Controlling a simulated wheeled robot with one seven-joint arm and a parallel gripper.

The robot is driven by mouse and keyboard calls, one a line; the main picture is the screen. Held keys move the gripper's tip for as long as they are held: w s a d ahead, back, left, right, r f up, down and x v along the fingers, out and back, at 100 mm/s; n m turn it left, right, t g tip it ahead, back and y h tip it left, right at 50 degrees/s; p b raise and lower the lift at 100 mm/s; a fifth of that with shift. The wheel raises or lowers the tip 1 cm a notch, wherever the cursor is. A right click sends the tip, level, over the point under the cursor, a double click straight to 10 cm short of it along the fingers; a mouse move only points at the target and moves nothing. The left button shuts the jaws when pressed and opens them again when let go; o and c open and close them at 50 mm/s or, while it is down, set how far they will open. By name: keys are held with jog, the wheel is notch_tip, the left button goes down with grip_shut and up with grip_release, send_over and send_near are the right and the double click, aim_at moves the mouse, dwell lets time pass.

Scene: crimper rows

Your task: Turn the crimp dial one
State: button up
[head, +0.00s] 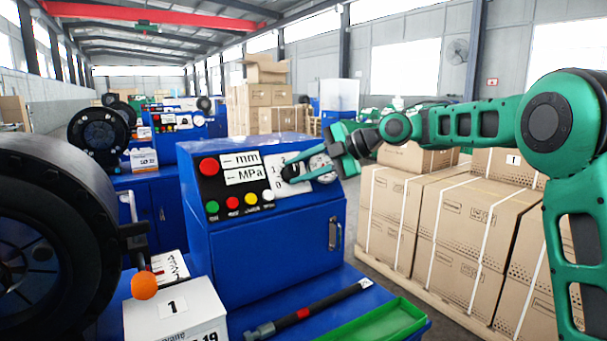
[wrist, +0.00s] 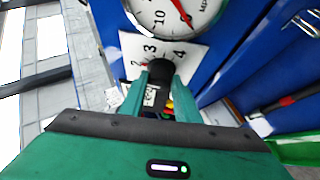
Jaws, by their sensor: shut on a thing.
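The crimp dial is a black knob (wrist: 160,70) on a white numbered plate (wrist: 137,49) on the front panel of the blue control box. In the wrist view the numbers 2, 3 and 4 show around the knob; the lower part of the plate is hidden by my fingers. My gripper (head: 292,172) reaches in from the right in the head view. In the wrist view its two green fingers (wrist: 160,78) are shut on the knob, one on each side.
The blue control box (head: 275,245) carries a red button (head: 209,166) and several small coloured buttons. Stacked cartons (head: 470,235) stand at the right, below my arm.

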jog(key=n, duration=0.1)
jog(key=n+g+h, duration=0.1)
jog(key=n+h, duration=0.1)
jog(key=n, duration=0.1)
jog(key=shift+w+r, duration=0.3)
jog(key=shift+w, duration=0.05)
jog(key=shift+r+n+g+h, duration=0.1)
jog(key=shift+n+g+h, duration=0.3)
jog(key=shift+n+h, duration=0.65)
jog(key=shift+n, duration=0.35)
jog(key=o, duration=1)
jog(key=shift+o, duration=0.2)
jog(key=shift+s+a, duration=0.1)
